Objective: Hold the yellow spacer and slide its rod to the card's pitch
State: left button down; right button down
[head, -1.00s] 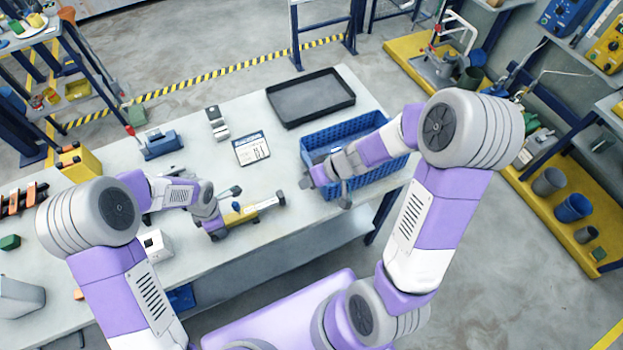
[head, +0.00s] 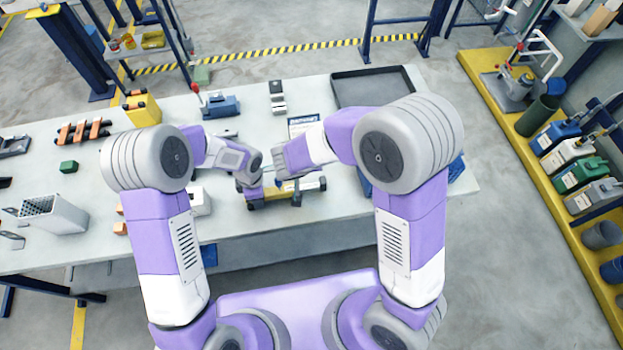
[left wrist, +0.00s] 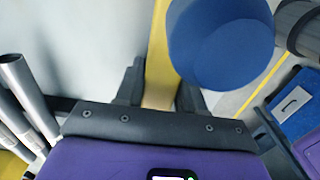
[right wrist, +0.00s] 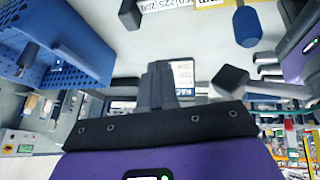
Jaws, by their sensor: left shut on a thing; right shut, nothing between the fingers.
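The yellow spacer (head: 297,199) lies near the table's front edge, partly hidden by my arms. My left gripper (head: 254,192) is shut on it; in the left wrist view its yellow bar (left wrist: 158,45) runs between the fingers (left wrist: 160,92), beside a large blue knob (left wrist: 220,42). My right gripper (head: 284,168) is shut and empty, just behind the spacer. In the right wrist view its closed fingers (right wrist: 160,85) are apart from the blue knob (right wrist: 246,25) and a numbered scale strip (right wrist: 180,4) at the top. The card (head: 302,122) lies behind, partly hidden; it also shows in the right wrist view (right wrist: 184,76).
A blue perforated basket (head: 456,168) is at the table's right, mostly behind my right arm. A black tray (head: 373,88) lies at the back right. A blue tool block (head: 220,106) and a grey stepped block (head: 277,98) stand behind. A white box (head: 199,203) is left of the spacer.

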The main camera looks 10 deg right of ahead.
jog(key=s+a+r+h, duration=0.1)
jog(key=s+a+h, duration=0.2)
jog(key=s, duration=0.1)
send_near(312, 187)
jog(key=shift+g, duration=0.4)
jog(key=w+d+f, duration=0.4)
jog(key=shift+w+d, duration=0.2)
jog(key=shift+d, duration=0.05)
jog(key=shift+d, duration=0.1)
